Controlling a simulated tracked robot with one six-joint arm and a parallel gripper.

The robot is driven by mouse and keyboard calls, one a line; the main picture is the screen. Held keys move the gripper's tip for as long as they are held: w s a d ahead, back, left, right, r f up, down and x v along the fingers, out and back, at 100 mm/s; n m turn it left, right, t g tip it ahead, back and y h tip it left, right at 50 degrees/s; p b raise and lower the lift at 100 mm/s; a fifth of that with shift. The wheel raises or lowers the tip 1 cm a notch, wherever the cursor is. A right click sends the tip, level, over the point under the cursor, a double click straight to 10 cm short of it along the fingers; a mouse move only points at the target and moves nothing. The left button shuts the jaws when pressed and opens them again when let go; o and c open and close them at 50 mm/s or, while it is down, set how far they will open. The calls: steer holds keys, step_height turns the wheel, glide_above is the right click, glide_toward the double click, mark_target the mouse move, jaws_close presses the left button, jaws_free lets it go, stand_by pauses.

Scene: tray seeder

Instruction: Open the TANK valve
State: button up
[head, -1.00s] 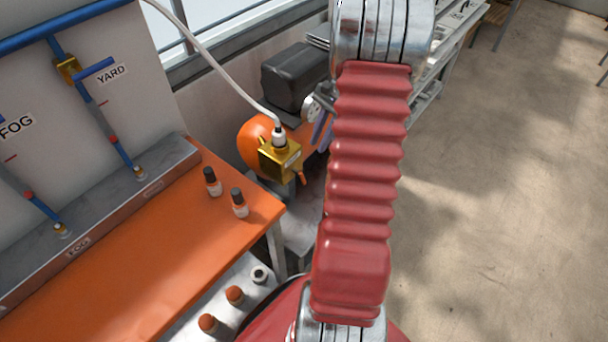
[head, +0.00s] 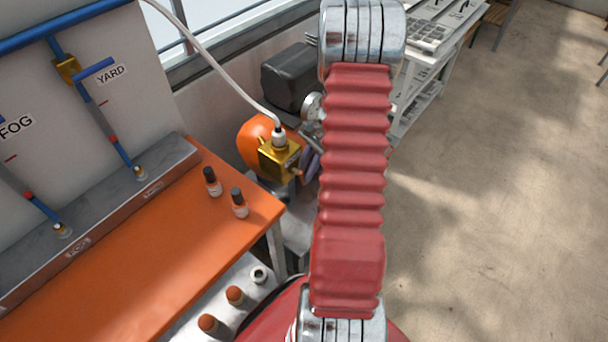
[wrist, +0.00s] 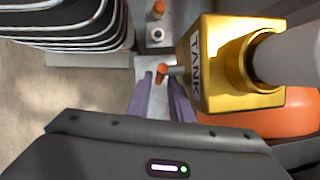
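The TANK valve is a gold block (wrist: 225,62) with TANK printed on its side in the wrist view. It also shows in the head view (head: 279,158), left of my arm, with a white hose on top. A short lever with an orange tip (wrist: 162,69) sticks out from the block's left side in the wrist view. My gripper (wrist: 160,78) has two purple fingers standing apart, with the orange tip at the opening between their ends. Whether a finger touches the lever I cannot tell. In the head view my gripper (head: 309,160) is partly hidden beside the valve.
An orange tank (head: 252,138) is behind the valve, with a round gauge (head: 312,107) near it. An orange bench (head: 150,250) with two small bottles stands at left. Orange-capped fittings (head: 235,295) sit below it.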

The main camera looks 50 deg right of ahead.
steer(key=shift+x, duration=0.8)
jaws_close()
